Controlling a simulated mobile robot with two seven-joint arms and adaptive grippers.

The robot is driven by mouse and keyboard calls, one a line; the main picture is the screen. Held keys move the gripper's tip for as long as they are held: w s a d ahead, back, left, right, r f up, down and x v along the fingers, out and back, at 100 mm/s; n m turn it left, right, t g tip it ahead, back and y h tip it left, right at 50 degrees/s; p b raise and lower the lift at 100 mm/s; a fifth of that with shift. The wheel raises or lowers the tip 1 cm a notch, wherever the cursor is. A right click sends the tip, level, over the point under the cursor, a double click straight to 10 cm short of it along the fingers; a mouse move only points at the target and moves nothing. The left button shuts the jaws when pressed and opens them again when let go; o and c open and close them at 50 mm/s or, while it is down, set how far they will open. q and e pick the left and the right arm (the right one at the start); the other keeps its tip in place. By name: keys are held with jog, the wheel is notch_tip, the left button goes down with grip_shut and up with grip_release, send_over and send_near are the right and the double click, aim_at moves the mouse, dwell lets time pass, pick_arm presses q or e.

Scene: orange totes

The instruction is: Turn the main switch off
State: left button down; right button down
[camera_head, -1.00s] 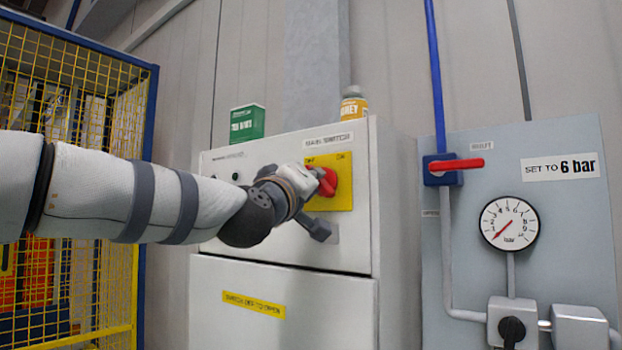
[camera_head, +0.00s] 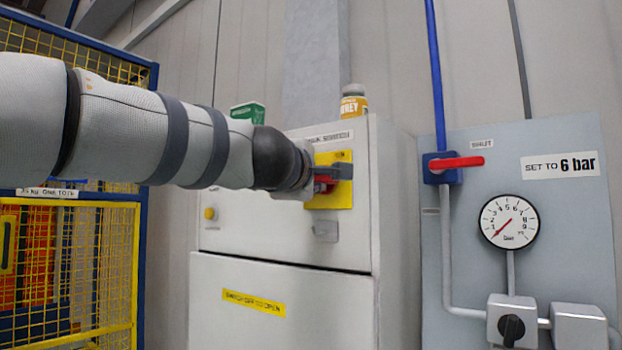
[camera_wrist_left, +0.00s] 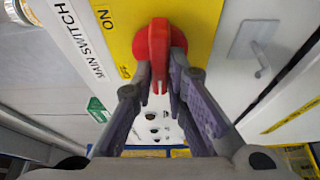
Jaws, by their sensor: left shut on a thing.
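The main switch is a red rotary handle (camera_head: 325,184) on a yellow plate (camera_head: 342,200) at the upper front of a grey cabinet. In the left wrist view the red handle (camera_wrist_left: 158,45) stands between the fingertips of my left gripper (camera_wrist_left: 158,72), which is shut on it. The handle's ridge lies roughly along the fingers, level across the plate. In the head view my left gripper (camera_head: 328,178) covers much of the handle and plate. My right gripper is not in view.
A grey latch (camera_head: 326,231) sits below the plate. A honey jar (camera_head: 353,105) and a green box (camera_head: 248,112) stand on the cabinet. To the right is a panel with a red valve lever (camera_head: 458,163) and gauge (camera_head: 509,222). A yellow mesh cage (camera_head: 100,203) stands left.

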pick_arm(q)
jog(key=shift+n, duration=0.4)
jog(key=c, duration=1.6)
grip_release()
jog(key=v, duration=1.2)
jog(key=shift+d+r, duration=0.1)
